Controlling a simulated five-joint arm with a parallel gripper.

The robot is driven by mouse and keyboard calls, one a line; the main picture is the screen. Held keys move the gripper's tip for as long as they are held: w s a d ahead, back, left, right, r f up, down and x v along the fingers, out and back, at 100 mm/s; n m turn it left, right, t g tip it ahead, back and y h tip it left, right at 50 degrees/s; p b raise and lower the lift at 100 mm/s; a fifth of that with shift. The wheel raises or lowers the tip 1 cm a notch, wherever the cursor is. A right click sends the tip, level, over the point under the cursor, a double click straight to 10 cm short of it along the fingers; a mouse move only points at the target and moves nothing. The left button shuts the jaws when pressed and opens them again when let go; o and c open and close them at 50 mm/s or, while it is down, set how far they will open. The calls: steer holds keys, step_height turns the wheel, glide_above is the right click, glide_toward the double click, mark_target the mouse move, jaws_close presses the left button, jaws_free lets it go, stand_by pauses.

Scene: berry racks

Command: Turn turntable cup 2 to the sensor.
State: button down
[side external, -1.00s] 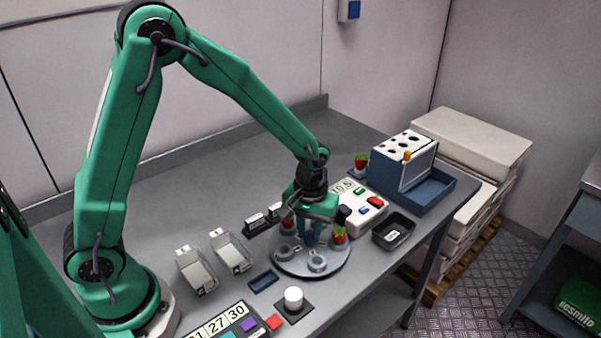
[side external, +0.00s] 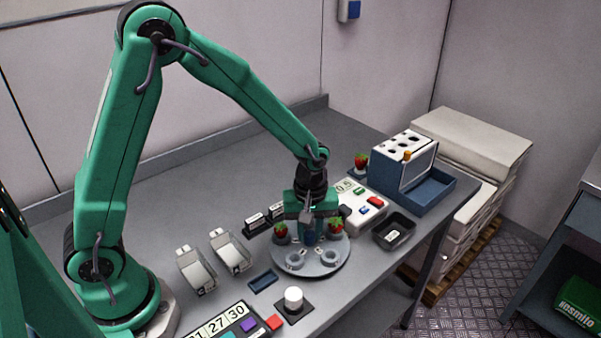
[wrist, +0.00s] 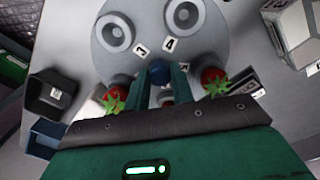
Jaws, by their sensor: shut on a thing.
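The round grey turntable (side external: 312,270) stands on the bench with ring-shaped cups around a blue centre knob (wrist: 160,72). My gripper (side external: 309,238) points down over the middle, its fingers shut on the knob. Two front cups are empty: the left one (side external: 296,261) and the right one (side external: 329,256). A left strawberry (side external: 281,230) and a right strawberry (side external: 336,226) sit in the two rear cups. In the wrist view, small tags reading 3 (wrist: 140,47) and 4 (wrist: 169,44) lie near the empty cups. I cannot read a 2 tag. I cannot surely identify the sensor.
A white post on a dark plate (side external: 293,298) stands in front of the turntable. A white box with a display and buttons (side external: 362,200) is behind right, beside a black tray (side external: 393,231). Two clear containers (side external: 230,250) stand left. A blue rack (side external: 400,175) is farther right.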

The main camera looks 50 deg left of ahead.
steer(key=shift+n, duration=1.6)
steer(key=c, duration=1.2)
jaws_free()
steer(key=shift+r, duration=0.15)
steer(key=shift+r, duration=3.8)
step_height(320, 180, up, 11)
glide_above(310, 233)
steer(key=shift+s, duration=0.1)
